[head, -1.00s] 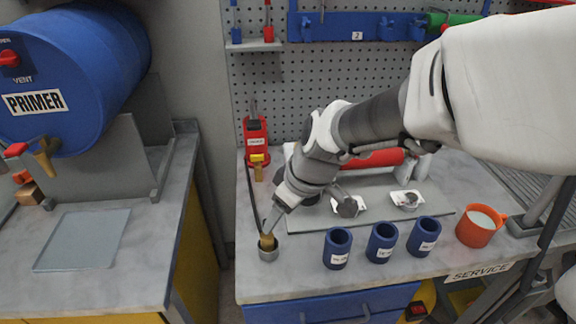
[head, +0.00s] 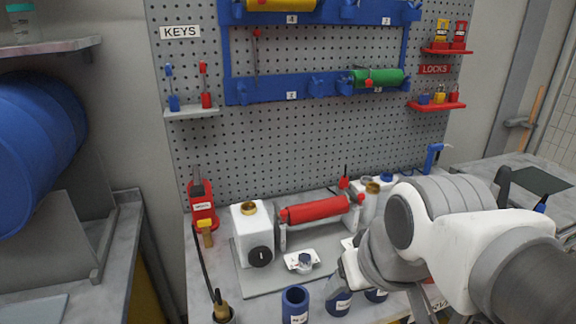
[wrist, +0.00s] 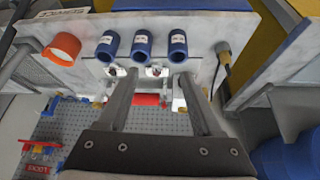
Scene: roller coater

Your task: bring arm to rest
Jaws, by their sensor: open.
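My arm comes in from the right in the head view and reaches over the front of the bench (head: 200,275). In the wrist view my gripper (wrist: 158,74) has its two fingers spread apart with nothing held between them. In the head view the arm's wrist part hides most of the gripper. Three blue cups, the leftmost (head: 295,304) clearest in the head view, stand at the front of the bench; the arm covers part of the others. In the wrist view all three show beyond the fingertips, including the middle one (wrist: 141,44).
A red roller (head: 315,208) and a white container (head: 252,232) stand behind the cups. The wrist view shows an orange mug (wrist: 63,47). A pegboard (head: 300,140) rises behind; blue drum (head: 35,130) at left.

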